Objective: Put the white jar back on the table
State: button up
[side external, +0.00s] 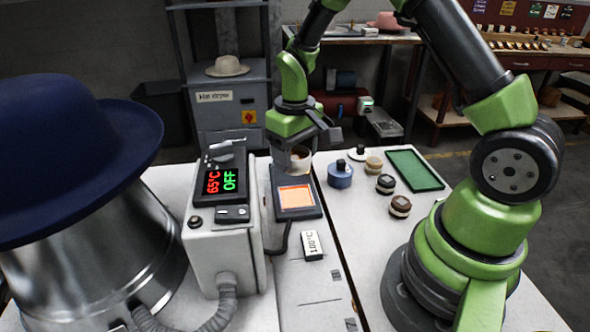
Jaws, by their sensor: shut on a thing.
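My gripper (302,148) points down over the back part of a dark heating plate (312,208) with a glowing orange square. It is shut on the white jar (297,163), a small pale open pot with something brownish at its top. The jar is partly hidden by the gripper. I cannot tell whether its base touches the plate or hangs just above it. The white table (350,235) extends to the right of the plate, past a dark seam.
A blue pot (340,178), a white disc with a dark knob (358,154), several small jars (386,185) and a green tray (415,170) stand right of the plate. A control box (224,240) reading 65°C and OFF stands left, beside a big blue hat (65,150).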

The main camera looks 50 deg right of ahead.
jog(key=s+d+r, duration=0.1)
jog(key=s+d, duration=0.1)
jog(key=s, duration=0.1)
send_over(351, 211)
notch_tip(351, 211, down, 6)
jog(key=shift+f, duration=2.35)
jog(key=shift+f, duration=0.15)
jog(key=o, duration=1.1)
jog(key=shift+o, duration=0.2)
